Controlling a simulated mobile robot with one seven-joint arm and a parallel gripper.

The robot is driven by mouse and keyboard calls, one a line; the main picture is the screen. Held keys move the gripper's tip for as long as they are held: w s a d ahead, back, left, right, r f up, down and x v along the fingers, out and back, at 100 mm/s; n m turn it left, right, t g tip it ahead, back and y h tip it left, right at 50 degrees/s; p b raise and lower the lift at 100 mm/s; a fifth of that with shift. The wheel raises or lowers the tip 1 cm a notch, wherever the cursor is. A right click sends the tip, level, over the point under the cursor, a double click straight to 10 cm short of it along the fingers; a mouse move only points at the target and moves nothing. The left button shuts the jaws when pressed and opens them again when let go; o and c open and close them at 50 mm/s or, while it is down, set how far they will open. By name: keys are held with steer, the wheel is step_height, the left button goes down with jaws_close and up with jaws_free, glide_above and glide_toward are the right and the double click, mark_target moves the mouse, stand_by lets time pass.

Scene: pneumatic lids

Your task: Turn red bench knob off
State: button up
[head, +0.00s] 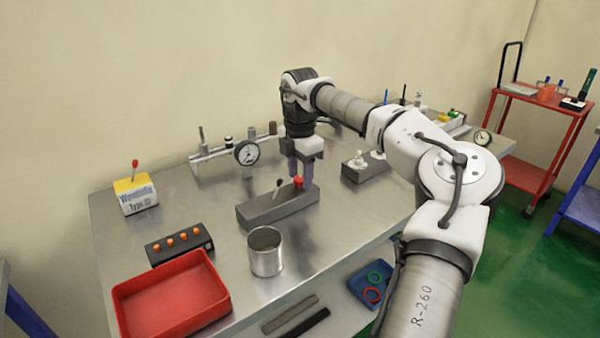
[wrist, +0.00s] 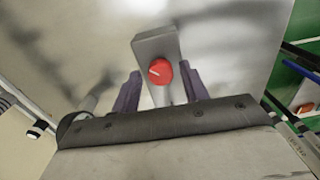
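The red bench knob (head: 298,182) sits at the right end of a dark grey block (head: 268,212) on the metal bench. In the wrist view the knob (wrist: 161,73) is round, with a white pointer line toward the left. My gripper (head: 302,172) points down at the knob with its purple fingers apart. In the wrist view one finger of my gripper (wrist: 161,80) shows on each side of the knob, with a gap on both sides. I cannot tell whether the fingertips reach down to the knob's height.
A black lever (head: 278,187) stands on the same block, left of the knob. A metal cup (head: 266,258) stands in front, with a red tray (head: 170,298) and a switch box (head: 178,246) at left. A gauge (head: 246,153) is behind; a grey valve block (head: 365,171) is right.

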mark_target(300, 178)
steer(key=shift+o, duration=0.2)
step_height(300, 178, up, 14)
steer(key=shift+b, duration=0.45)
steer(key=shift+f, duration=0.15)
